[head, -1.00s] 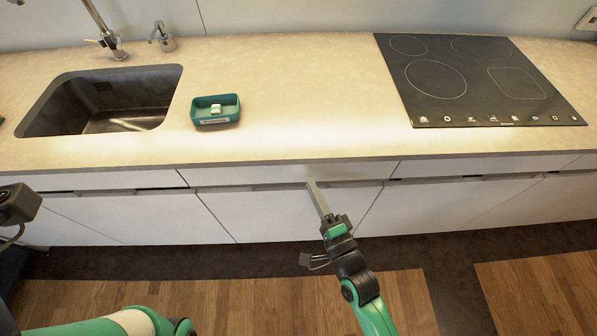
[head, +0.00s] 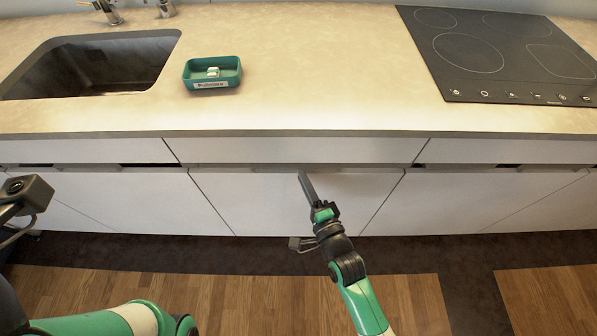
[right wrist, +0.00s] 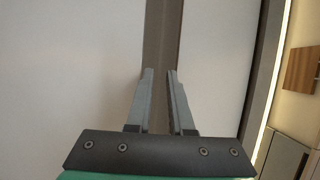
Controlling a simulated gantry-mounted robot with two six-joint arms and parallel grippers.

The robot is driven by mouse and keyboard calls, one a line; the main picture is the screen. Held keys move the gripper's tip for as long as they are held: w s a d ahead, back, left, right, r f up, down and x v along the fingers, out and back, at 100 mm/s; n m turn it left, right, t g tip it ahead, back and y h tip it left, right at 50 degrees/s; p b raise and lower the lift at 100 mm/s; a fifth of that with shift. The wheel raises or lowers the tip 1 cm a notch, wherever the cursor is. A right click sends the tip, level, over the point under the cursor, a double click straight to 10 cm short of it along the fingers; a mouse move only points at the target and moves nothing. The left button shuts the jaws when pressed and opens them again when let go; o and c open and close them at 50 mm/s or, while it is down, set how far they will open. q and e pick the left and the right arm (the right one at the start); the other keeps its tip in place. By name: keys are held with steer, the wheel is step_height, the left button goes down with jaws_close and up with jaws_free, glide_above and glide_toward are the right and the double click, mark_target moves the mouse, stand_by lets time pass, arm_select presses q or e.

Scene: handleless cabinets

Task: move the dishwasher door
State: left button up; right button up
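The white panel (head: 265,205) below the counter, in the middle of the head view, appears to be the dishwasher door. It looks closed, flush with its neighbours, with a dark recessed gap (head: 240,168) along its top edge. My right gripper (head: 303,174) points at this gap near the middle of the panel. In the right wrist view its two fingers (right wrist: 160,72) are parted, with nothing seen between them but the strip of the gap (right wrist: 162,30). Whether the fingertips touch the panel I cannot tell. My left gripper's fingers do not show.
The counter (head: 320,105) juts out above the panels. It bears a green tray (head: 212,84), a sink (head: 90,65) and a black hob (head: 500,55). Other white fronts (head: 125,200) stand on both sides. The wooden floor (head: 240,300) in front is clear.

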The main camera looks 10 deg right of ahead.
mark_target(297, 168)
steer(key=b+x, duration=0.1)
steer(key=x, duration=0.2)
steer(key=shift+w+a+f, duration=0.1)
steer(key=shift+w+a, duration=0.05)
steer(key=shift+w, duration=0.25)
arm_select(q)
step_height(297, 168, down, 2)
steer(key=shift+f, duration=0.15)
arm_select(e)
jaws_close()
stand_by(0.8)
